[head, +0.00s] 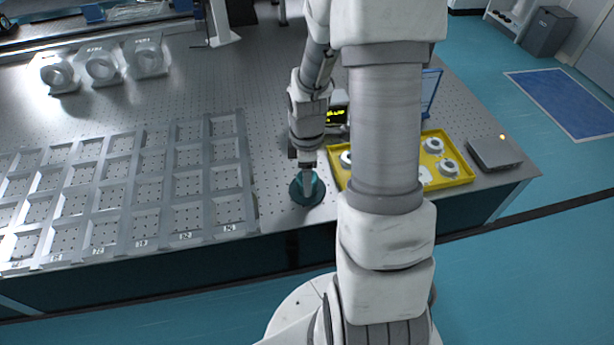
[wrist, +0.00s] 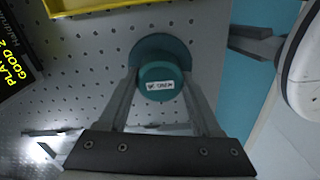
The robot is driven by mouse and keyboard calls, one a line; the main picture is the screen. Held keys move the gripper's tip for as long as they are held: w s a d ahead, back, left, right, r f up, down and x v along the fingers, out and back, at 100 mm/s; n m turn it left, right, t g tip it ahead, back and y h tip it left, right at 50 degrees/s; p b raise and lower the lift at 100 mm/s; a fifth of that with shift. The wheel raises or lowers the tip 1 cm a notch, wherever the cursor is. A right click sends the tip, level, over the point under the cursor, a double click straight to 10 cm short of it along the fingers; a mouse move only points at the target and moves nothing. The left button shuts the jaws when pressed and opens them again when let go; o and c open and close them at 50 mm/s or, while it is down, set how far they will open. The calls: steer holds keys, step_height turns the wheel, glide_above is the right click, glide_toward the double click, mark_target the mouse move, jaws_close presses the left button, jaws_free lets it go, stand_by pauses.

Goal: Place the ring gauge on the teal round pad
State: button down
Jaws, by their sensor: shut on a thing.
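The ring gauge (wrist: 158,76) is a short teal cylinder with a white label whose text I cannot read surely. My gripper (wrist: 163,88) is shut on it, one finger on each side. In the head view the gauge (head: 317,187) shows at the tip of my gripper (head: 308,178). The teal round pad (head: 305,201) is a dark disc on the optical table near its front edge. It also shows behind the gauge in the wrist view (wrist: 150,46). The gauge overlaps the pad in both views. I cannot tell whether they touch.
A yellow tray (head: 464,179) with several pale ring parts stands right of the pad, partly hidden by my arm. A grey compartment rack (head: 250,190) lies to the left. A display with yellow text (head: 336,115) stands behind. A grey box (head: 494,153) is at the right corner.

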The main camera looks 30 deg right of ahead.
steer(key=shift+f, duration=0.1)
steer(key=shift+c, duration=0.3)
jaws_free()
step_height(320, 180, up, 12)
steer(key=p, duration=0.2)
stand_by(0.5)
